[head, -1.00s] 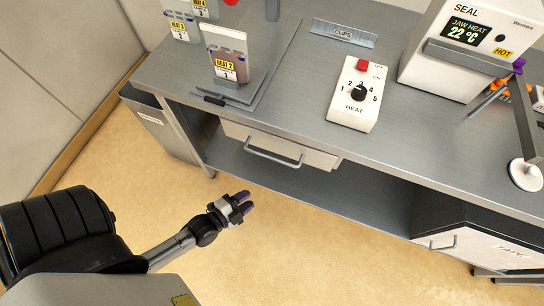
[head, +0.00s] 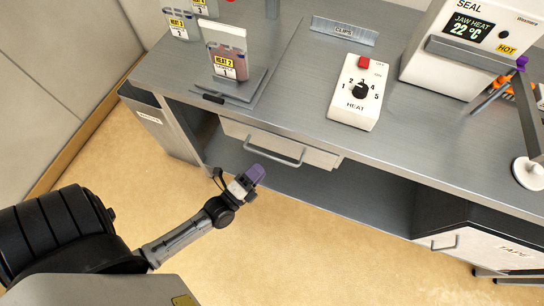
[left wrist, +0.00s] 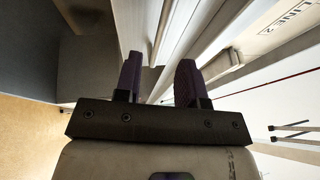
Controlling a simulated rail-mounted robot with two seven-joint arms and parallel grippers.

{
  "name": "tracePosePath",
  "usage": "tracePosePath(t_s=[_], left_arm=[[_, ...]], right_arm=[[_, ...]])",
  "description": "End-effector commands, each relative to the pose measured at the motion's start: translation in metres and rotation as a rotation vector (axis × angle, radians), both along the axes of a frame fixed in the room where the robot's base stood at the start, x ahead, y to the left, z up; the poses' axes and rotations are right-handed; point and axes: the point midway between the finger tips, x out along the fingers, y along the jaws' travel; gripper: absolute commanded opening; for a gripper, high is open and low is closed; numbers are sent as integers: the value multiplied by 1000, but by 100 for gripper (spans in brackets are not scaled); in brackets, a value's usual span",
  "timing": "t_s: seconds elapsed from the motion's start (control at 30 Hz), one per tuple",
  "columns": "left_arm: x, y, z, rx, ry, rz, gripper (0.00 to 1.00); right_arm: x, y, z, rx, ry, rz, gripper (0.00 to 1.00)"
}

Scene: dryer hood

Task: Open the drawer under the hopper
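The drawer (head: 318,157) has a pale front under the left part of the steel bench, and it looks shut. Its grey bar handle (head: 273,156) runs across the front. My left gripper (head: 257,173) has purple fingertips and is just below and left of the handle, apart from it in the head view. In the left wrist view the two fingers (left wrist: 159,78) stand apart with nothing between them. Pale panels and edges fill the space beyond them, and I cannot tell which part is the handle. I cannot make out a hopper. My right gripper is not in view.
The bench top (head: 290,85) holds a HEAT 2 pouch stand (head: 228,65), a heat control box (head: 358,93) and a sealer (head: 460,60). A grey bin (head: 160,125) stands at the bench's left end. A lower shelf (head: 340,190) lies below the drawer. Floor in front is clear.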

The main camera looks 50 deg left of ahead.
Motion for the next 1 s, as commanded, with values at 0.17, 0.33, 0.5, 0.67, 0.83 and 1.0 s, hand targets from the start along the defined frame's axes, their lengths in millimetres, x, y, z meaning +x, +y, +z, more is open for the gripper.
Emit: tracePosePath(t_s=[0.17, 0.33, 0.5, 0.67, 0.83, 1.0], left_arm=[[31, 1, 5, -1, -2, 0, 37], [50, 2, 9, -1, -2, 0, 37], [61, 2, 11, -1, 0, 0, 37], [64, 2, 12, 0, 0, 0, 37], [64, 2, 12, 0, 1, 0, 37], [64, 2, 12, 0, 1, 0, 27]], right_arm=[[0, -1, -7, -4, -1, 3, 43], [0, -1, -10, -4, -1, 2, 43], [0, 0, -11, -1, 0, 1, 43], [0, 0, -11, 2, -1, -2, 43], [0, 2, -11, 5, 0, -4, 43], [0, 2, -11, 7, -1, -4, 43]])
